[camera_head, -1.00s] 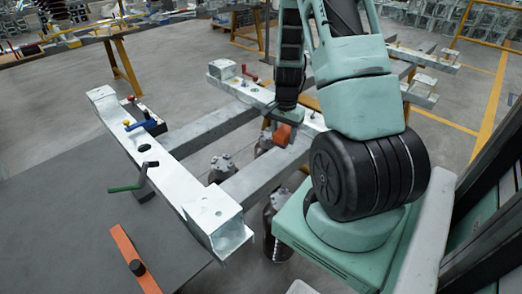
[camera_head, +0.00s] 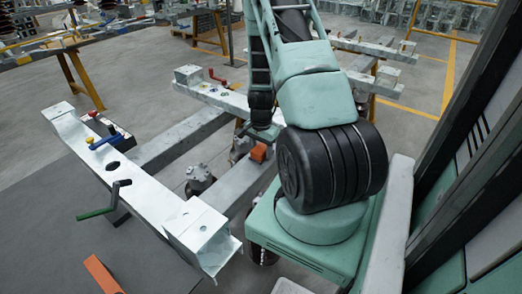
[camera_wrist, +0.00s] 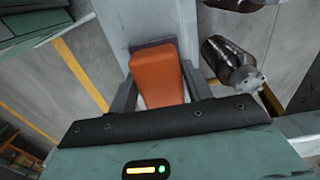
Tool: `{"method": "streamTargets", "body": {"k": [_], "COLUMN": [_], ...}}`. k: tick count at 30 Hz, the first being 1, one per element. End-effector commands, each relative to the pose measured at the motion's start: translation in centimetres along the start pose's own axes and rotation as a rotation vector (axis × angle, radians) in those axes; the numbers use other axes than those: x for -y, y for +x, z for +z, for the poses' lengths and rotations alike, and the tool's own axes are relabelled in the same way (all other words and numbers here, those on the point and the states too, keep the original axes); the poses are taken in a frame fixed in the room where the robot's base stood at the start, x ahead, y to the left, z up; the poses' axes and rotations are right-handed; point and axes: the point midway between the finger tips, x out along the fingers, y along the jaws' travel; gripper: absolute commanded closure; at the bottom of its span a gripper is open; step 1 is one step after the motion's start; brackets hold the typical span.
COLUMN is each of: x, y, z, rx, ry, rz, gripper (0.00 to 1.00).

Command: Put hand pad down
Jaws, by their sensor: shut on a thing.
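The hand pad looks like an orange block (camera_wrist: 158,75). It sits between the two dark fingers of my gripper (camera_wrist: 160,88) in the wrist view, and they are shut on it. In the head view, the orange pad (camera_head: 259,152) shows below my arm, close to the grey crossbars of the metal frame. My gripper (camera_head: 257,140) is partly hidden there by my arm. In the wrist view a pale grey beam (camera_wrist: 160,18) lies behind the pad. I cannot tell whether the pad touches it.
The galvanised frame (camera_head: 150,180) carries a green-handled crank (camera_head: 100,212) and a blue-handled clamp (camera_head: 104,141). Dark bottle-shaped insulators stand below; one (camera_wrist: 228,60) is right of the pad in the wrist view. An orange bar (camera_head: 103,274) lies at lower left.

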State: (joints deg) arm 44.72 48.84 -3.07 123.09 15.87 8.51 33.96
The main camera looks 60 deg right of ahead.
Motion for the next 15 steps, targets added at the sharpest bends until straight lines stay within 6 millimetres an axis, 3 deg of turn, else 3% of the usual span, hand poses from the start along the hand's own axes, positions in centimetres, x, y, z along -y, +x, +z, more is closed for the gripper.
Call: {"method": "streamTargets", "body": {"k": [11, 12, 14, 15], "x": [0.04, 0.04, 0.03, 0.03], "y": [0.49, 0.39, 0.37, 0.38], "z": [0.00, 0.00, 0.00, 0.01], "rx": [0.000, 0.000, 0.000, 0.000], "ry": [-0.001, -0.001, -0.001, -0.001], "rz": [-0.001, -0.001, -0.001, 0.000], "gripper": [0.76, 0.42, 0.29, 0.29]}}
